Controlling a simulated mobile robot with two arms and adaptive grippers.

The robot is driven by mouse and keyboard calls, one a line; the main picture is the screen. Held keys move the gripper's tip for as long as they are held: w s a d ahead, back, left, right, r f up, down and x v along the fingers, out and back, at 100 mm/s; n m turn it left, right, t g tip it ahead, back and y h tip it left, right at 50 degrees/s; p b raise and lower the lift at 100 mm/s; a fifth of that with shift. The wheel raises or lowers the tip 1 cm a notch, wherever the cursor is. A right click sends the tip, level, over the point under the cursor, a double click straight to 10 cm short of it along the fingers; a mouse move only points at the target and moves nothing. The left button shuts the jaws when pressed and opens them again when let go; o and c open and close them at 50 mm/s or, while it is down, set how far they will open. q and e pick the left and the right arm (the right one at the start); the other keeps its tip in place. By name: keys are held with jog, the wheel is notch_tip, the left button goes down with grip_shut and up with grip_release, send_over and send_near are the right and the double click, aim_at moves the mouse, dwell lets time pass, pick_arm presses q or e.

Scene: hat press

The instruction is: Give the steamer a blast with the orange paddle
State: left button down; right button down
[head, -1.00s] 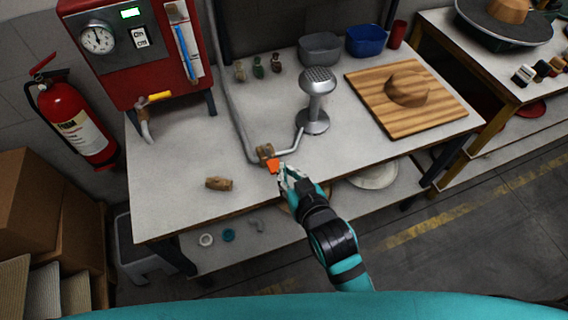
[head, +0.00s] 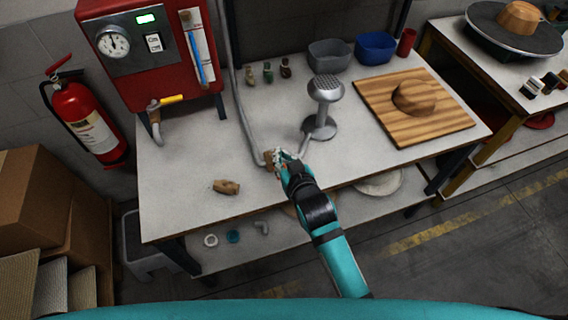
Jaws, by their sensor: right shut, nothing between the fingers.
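The steamer (head: 325,104) is a grey metal stand with a perforated round head on the table, fed by a pipe (head: 246,118) through a brass valve (head: 269,158) near the table's front edge. The orange paddle on that valve is hidden behind my right gripper. My right gripper (head: 279,156) is shut with nothing between its fingers, right at the valve; whether it touches the paddle I cannot tell. My left gripper is not in view.
A red boiler (head: 150,83) with a gauge and a yellow-handled valve (head: 171,99) stands at the back left. A loose brass fitting (head: 226,187) lies left of my gripper. A wooden board (head: 440,122) with a hat block (head: 414,97) lies at right.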

jog(key=shift+s+f+p, duration=0.1)
jog(key=shift+f+p, duration=0.25)
jog(key=shift+f, duration=1.75)
jog(key=f+b, duration=0.1)
jog(key=s+f+t+b, duration=0.1)
jog(key=f+b, duration=0.1)
jog(key=shift+d, duration=0.2)
jog(key=shift+r, duration=0.3)
dwell(2.4)
